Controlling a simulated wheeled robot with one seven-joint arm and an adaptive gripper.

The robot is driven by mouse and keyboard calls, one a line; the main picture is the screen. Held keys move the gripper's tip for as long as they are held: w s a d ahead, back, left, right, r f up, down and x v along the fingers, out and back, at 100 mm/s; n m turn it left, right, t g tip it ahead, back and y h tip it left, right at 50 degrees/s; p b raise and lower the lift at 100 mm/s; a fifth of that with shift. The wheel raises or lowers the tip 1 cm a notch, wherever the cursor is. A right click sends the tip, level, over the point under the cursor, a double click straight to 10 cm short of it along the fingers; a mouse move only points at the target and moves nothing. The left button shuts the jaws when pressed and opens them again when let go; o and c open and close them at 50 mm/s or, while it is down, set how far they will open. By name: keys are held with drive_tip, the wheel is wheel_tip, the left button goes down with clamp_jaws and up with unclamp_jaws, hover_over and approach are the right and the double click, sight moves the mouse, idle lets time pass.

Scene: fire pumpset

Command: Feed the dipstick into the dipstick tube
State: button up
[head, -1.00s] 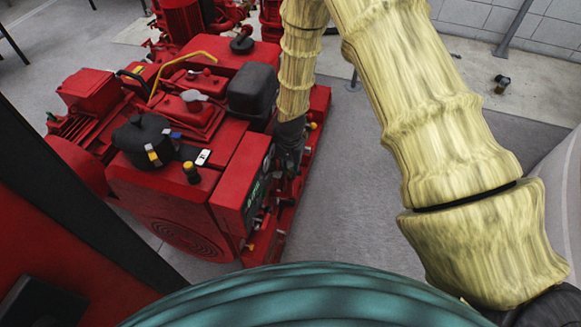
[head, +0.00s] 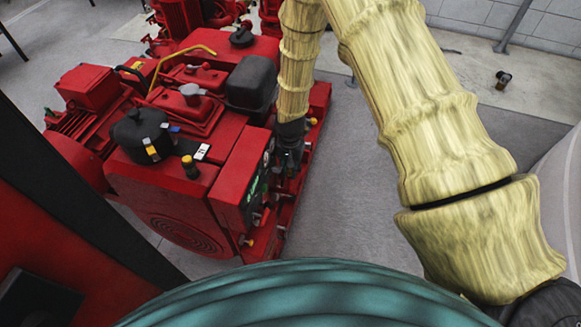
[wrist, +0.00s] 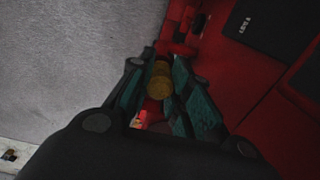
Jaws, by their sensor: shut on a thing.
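My gripper (head: 288,158) points down beside the right side of the red pumpset, below the end of my arm, and looks small and dark in the head view. In the wrist view my gripper (wrist: 160,92) is shut on a yellow-brown round piece, which seems to be the handle of the dipstick (wrist: 160,82), between the teal finger pads. The rest of the dipstick is hidden by the handle and fingers. I cannot make out the dipstick tube in either view, nor tell whether the dipstick tip touches it.
The red pumpset (head: 160,190) stands close on the left of my arm, with a black air filter (head: 250,82), a dark round cap (head: 140,133) and a yellow knob (head: 190,165) on it. Grey floor (head: 345,190) is clear to its right.

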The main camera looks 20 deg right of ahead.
drive_tip(key=shift+f, duration=0.3)
drive_tip(key=o, duration=0.8)
drive_tip(key=shift+o, duration=0.2)
wheel_tip(320, 180, up, 12)
idle(0.6)
